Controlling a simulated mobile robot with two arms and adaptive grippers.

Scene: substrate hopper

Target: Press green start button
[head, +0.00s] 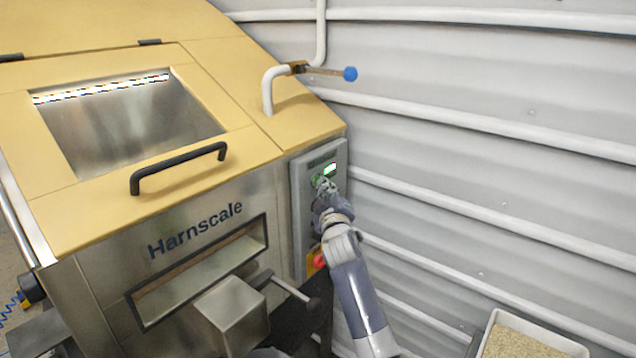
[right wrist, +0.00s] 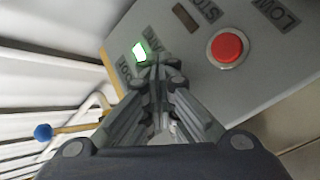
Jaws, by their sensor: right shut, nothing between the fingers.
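The control panel (head: 301,215) is a grey box on the right side of the hopper front. A bit of green, which looks like the green start button (head: 317,180), shows beside my fingertips near its top. My right gripper (head: 325,187) is shut and empty, with its tips at the panel by that green. In the right wrist view the closed fingertips (right wrist: 160,68) point at the panel and hide the button. Whether they touch it I cannot tell. A lit green-white indicator (head: 330,168) shows just above the tips; it also shows in the right wrist view (right wrist: 140,52). My left gripper is out of view.
A red button (right wrist: 227,47) sits beside the fingertips in the right wrist view. A lower red button (head: 319,260) is on a yellow plate. A lever with a blue knob (head: 350,74) sticks out above the panel. A tray of grain (head: 560,330) is at lower right.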

